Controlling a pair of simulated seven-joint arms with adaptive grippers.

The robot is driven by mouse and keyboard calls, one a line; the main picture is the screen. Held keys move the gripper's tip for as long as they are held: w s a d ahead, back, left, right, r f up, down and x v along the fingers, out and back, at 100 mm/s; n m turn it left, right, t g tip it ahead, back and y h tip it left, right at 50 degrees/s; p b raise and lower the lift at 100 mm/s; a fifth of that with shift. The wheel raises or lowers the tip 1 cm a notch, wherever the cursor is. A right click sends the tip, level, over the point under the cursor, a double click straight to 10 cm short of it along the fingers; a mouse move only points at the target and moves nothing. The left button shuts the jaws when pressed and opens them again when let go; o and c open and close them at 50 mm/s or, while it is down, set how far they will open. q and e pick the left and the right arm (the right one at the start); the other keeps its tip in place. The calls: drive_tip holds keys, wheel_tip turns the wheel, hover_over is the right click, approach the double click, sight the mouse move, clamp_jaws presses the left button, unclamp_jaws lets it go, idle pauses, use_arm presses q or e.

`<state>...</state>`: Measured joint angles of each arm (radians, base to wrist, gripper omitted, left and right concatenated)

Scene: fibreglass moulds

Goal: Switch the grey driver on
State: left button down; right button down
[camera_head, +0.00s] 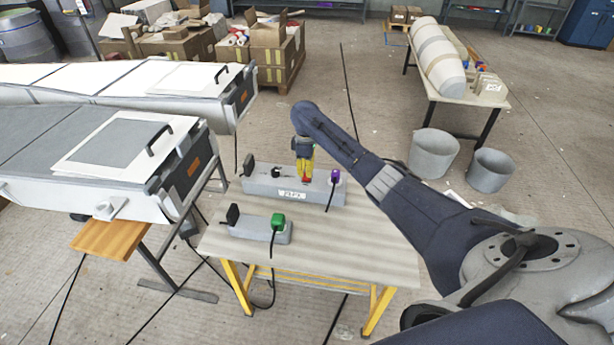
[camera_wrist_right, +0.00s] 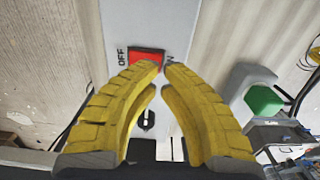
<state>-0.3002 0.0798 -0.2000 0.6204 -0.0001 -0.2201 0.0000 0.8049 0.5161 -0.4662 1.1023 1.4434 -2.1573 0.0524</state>
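A long grey driver box (camera_head: 268,187) with a label on its front lies at the back of the small table. Its red switch (camera_wrist_right: 146,56) shows in the right wrist view, with OFF printed on its left and ON on its right. I cannot tell which way the rocker is tipped. My right gripper (camera_wrist_right: 163,67) has yellow fingers with the tips nearly together, at the switch's near edge. Whether they touch it is unclear. In the head view the gripper (camera_head: 305,178) points down over the box and partly hides the switch. My left gripper is not in view.
A shorter grey box (camera_head: 255,230) with a black plug and a green plug (camera_head: 278,221) sits nearer on the table (camera_head: 330,245). The long box carries a black plug (camera_head: 248,165) and a purple plug (camera_head: 335,176). Cables hang off the table. The table's right front is clear.

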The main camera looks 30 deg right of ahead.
sight(306, 180)
drive_tip(key=shift+f, duration=1.7)
idle(1.1)
drive_tip(key=shift+r, duration=3.5)
